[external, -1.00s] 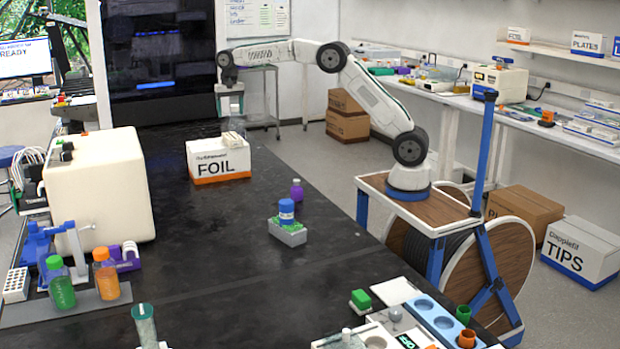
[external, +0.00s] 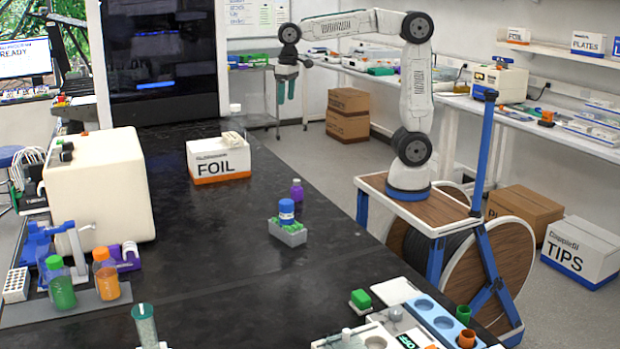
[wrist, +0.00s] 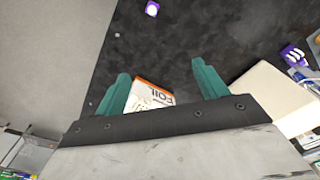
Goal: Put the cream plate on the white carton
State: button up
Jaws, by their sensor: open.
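The white carton (external: 219,160) marked FOIL, with an orange lower band, stands on the black bench in the external view. The cream plate (external: 232,138) rests on top of it, towards its right side; I cannot tell whether it lies fully flat. In the wrist view the carton (wrist: 166,98) shows between the fingers, with the plate partly hidden by my gripper's body. My gripper (external: 286,92) has teal fingers pointing down, open and empty. It hangs up and to the right of the carton, clear of the plate. The fingers (wrist: 160,70) also show apart in the wrist view.
A white-capped bottle (external: 235,108) stands behind the carton. A large cream machine (external: 98,185) is to its left. A purple bottle (external: 297,190) and a blue-lidded jar (external: 287,211) on a grey rack (external: 288,233) stand to the front right. The bench middle is bare.

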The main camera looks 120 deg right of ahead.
jog(key=s+a+f+n, duration=0.4)
jog(key=s+a+f, duration=0.2)
jog(key=s, duration=0.6)
jog(key=s+a+f+n, duration=0.4)
jog(key=s+a+f, duration=0.2)
jog(key=s+a, duration=0.4)
jog(key=shift+s+n+t, duration=0.4)
jog(key=shift+s, duration=0.75)
